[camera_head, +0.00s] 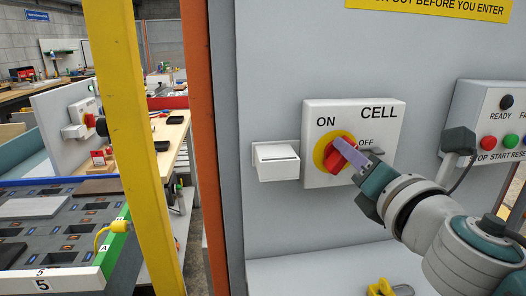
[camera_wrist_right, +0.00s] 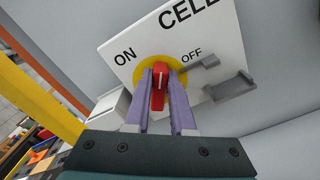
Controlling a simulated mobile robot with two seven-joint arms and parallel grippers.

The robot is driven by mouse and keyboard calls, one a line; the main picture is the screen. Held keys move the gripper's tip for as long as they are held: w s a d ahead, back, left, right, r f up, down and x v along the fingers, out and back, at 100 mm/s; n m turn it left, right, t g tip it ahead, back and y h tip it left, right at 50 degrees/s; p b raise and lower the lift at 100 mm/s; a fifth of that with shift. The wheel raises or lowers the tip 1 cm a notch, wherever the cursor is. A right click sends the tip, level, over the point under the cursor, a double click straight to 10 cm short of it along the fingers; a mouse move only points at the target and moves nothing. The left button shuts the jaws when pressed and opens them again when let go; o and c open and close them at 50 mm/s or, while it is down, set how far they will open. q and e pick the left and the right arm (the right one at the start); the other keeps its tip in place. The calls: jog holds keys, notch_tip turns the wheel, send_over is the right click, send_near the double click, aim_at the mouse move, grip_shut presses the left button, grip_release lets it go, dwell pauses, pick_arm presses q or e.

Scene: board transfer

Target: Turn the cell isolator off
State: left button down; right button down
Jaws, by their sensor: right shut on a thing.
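The cell isolator is a white box (camera_head: 390,113) on the grey panel, marked CELL, ON and OFF. It has a yellow disc (camera_head: 321,151) with a red handle (camera_head: 335,161) on it. My right gripper (camera_head: 348,152) comes in from the lower right with its pale purple fingers at the handle. In the right wrist view the gripper (camera_wrist_right: 161,80) has one finger on each side of the red handle (camera_wrist_right: 159,98) and is shut on it. There the handle points up between the ON and OFF marks. The fingers hide part of the handle and disc. My left gripper is out of view.
A grey hasp-like bracket (camera_wrist_right: 230,88) sticks out beside the disc. A small white box (camera_head: 276,161) is left of the isolator. A button box (camera_head: 488,112) stands at the right. Orange (camera_head: 200,120) and yellow (camera_head: 130,120) posts stand at left.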

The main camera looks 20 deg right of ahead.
jog(key=shift+d+f+m+b, duration=0.1)
jog(key=shift+f+m+b, duration=0.15)
jog(key=shift+m, duration=1.6)
jog(key=shift+d+f+m+b, duration=0.15)
jog(key=shift+m+b, duration=0.25)
jog(key=shift+m, duration=1.4)
jog(key=shift+d+f+m+b, duration=0.1)
jog(key=shift+f+m+b, duration=0.15)
jog(key=shift+m, duration=1.6)
jog(key=c, duration=0.8)
grip_release()
jog(key=shift+s, duration=0.1)
jog(key=shift+o, duration=0.2)
